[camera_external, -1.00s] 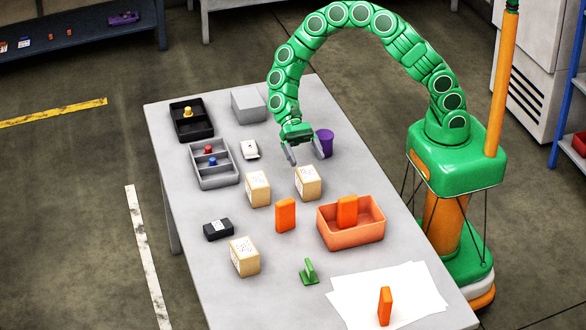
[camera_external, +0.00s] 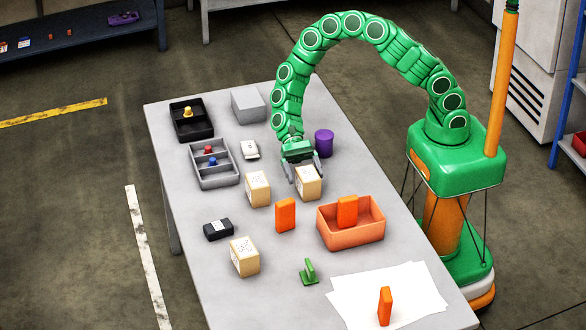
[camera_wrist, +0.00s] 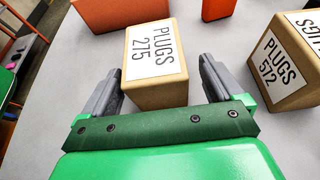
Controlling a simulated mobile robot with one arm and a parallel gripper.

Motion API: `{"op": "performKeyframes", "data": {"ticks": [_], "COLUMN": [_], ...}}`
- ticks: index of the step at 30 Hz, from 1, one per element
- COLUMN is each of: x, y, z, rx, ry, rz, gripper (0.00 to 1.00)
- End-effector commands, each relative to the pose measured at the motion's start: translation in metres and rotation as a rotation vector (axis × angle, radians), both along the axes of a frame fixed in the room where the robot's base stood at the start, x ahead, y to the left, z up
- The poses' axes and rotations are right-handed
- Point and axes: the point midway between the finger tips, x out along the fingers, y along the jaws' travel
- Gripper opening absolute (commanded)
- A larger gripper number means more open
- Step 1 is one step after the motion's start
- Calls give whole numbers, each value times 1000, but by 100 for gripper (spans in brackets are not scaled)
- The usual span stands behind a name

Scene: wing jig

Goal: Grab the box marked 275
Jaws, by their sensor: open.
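The box marked "PLUGS 275" (camera_wrist: 157,70) is a tan box with a white label. It lies between the fingers of my gripper (camera_wrist: 158,88) in the wrist view, closer to the left finger; a gap shows on the right. In the external view this box (camera_external: 308,184) stands on the table, with my gripper (camera_external: 304,172) over it and a finger on either side. The fingers are open. A similar box marked "PLUGS 572" (camera_wrist: 285,62) stands to the right in the wrist view; it appears to be the box (camera_external: 258,189) left of the gripper in the external view.
A third tan box (camera_external: 244,256) stands nearer the front of the table (camera_external: 205,285). An orange block (camera_external: 285,215) and an orange bin (camera_external: 352,236) stand close in front. A purple cup (camera_external: 324,143) stands behind the gripper. A divided grey tray (camera_external: 216,181) is to the left.

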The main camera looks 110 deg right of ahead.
Motion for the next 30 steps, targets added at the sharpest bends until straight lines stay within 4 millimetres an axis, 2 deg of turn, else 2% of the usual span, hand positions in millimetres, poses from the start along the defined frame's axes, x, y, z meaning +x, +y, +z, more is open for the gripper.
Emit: {"op": "performKeyframes", "data": {"ticks": [6,15,27,30], "x": [-4,-3,-3,-3], "y": [27,31,31,31], "z": [-10,-13,-13,-13], "rx": [3,0,0,1], "ry": [2,0,0,0], "rz": [4,0,1,0], "gripper": [94,92,31,31]}}
